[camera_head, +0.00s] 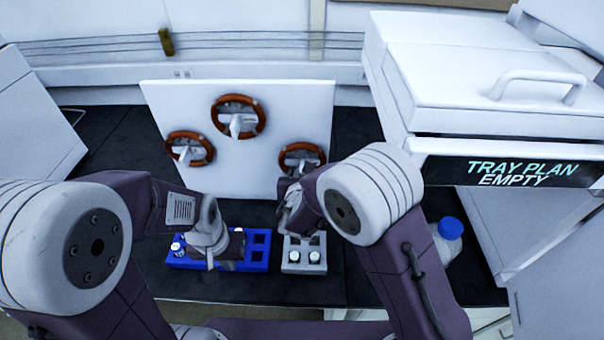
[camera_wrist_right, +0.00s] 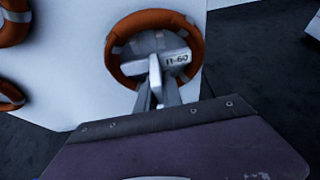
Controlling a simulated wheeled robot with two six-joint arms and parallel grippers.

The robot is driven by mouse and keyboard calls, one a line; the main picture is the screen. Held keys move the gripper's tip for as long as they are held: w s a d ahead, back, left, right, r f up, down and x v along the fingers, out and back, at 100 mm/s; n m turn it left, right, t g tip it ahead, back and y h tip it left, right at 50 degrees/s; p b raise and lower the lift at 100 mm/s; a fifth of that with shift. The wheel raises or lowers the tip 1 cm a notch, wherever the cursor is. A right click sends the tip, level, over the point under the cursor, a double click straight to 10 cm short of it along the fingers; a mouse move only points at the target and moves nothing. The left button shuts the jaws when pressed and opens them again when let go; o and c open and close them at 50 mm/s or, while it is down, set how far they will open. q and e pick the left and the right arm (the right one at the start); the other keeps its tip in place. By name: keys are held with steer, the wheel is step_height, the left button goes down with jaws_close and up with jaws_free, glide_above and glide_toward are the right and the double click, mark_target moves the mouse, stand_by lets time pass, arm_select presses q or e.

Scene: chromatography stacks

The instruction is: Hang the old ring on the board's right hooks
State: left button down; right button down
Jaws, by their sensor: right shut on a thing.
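The white board (camera_head: 270,105) stands upright at the back and carries orange-brown rings with grey bands. One ring is at its top middle (camera_head: 217,112) and one at its left (camera_head: 171,150). The ring at the board's right (camera_head: 302,146) also shows in the right wrist view (camera_wrist_right: 195,45), with a grey tag that seems to read 11-60. My right gripper (camera_wrist_right: 157,85) is shut on this right ring at its tagged middle part. The ring is against or just before the board; whether hooks bear it is hidden. My left gripper (camera_head: 208,260) points down over the blue rack; its fingertips are unclear.
The blue rack (camera_head: 258,250) and a grey rack (camera_head: 304,242) with white-capped vials stand before the board. A blue-capped bottle (camera_head: 449,235) is at right. A large white machine (camera_head: 470,90) reading TRAY PLAN EMPTY fills the right. Dark bench is bare left of the board.

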steer(key=shift+f, duration=0.2)
steer(key=c, duration=1.4)
jaws_free()
steer(key=shift+s, duration=0.15)
steer(key=shift+s, duration=0.3)
steer(key=s+b, duration=0.2)
steer(key=s, duration=0.7)
steer(key=shift+s, duration=0.1)
